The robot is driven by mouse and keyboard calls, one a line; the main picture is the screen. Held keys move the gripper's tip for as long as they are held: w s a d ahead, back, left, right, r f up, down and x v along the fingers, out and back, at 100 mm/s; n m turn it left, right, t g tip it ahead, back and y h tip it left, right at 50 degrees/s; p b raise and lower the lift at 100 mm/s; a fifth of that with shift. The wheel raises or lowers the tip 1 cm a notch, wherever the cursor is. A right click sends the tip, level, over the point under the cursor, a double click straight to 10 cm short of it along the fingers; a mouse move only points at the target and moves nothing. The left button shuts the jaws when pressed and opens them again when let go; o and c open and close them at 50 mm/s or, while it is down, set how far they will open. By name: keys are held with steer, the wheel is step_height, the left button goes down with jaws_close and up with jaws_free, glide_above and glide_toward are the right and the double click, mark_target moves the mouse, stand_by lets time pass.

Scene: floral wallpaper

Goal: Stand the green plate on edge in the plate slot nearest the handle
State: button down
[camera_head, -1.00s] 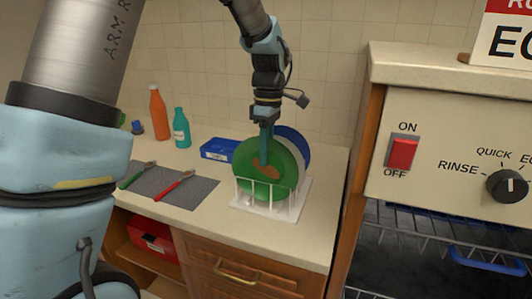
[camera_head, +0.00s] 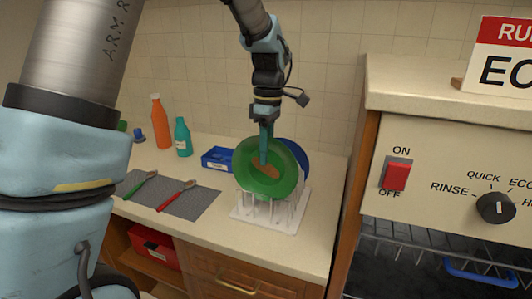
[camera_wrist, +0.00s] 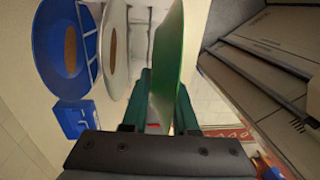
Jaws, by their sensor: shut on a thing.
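The green plate (camera_head: 285,187), with a brown smear on its face, is upright on edge. My gripper (camera_head: 264,160) is shut on its upper part, and the wrist view shows the plate (camera_wrist: 172,55) between the fingers. The white rack (camera_head: 290,222) stands on the counter below it. The plate now covers the tops of the front prongs, and its lower rim looks above the rack base. A blue plate (camera_head: 295,148) stands behind it. The wrist view shows this blue plate (camera_wrist: 45,45) and a white plate (camera_wrist: 112,85) side by side, apart from the green plate. I cannot make out the rack's handle.
A blue box (camera_head: 215,158) sits left of the rack. A grey mat (camera_head: 190,203) with a green-handled and a red-handled utensil lies further left. Orange (camera_head: 160,125) and teal (camera_head: 183,138) bottles stand behind.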

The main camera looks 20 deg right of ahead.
steer(key=shift+r+p, duration=1.35)
steer(key=shift+r, duration=1.7)
